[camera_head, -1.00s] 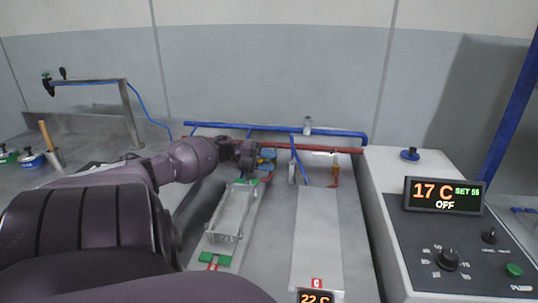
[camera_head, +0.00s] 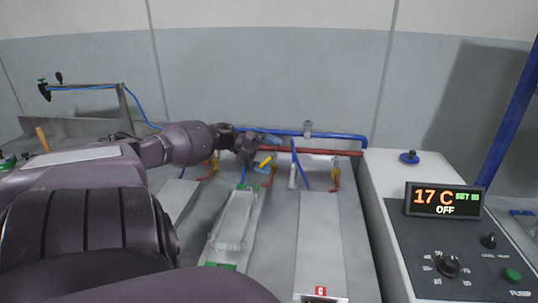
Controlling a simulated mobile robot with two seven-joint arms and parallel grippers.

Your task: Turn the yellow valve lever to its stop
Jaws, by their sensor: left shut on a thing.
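The yellow valve lever (camera_head: 266,161) shows as a short yellow piece at the far end of the middle plate, beside the red and blue pipes. My left gripper (camera_head: 256,152) is at the lever and shut on it. The dark gripper body hides most of the valve and part of the lever. My right gripper is out of view.
A clear tray-like frame (camera_head: 236,220) lies on the middle plate. A blue pipe (camera_head: 330,134) and a red pipe (camera_head: 325,152) run along the back. A control box with a display (camera_head: 443,200) reading 17 C, OFF stands at right. The right-hand plate (camera_head: 320,240) is bare.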

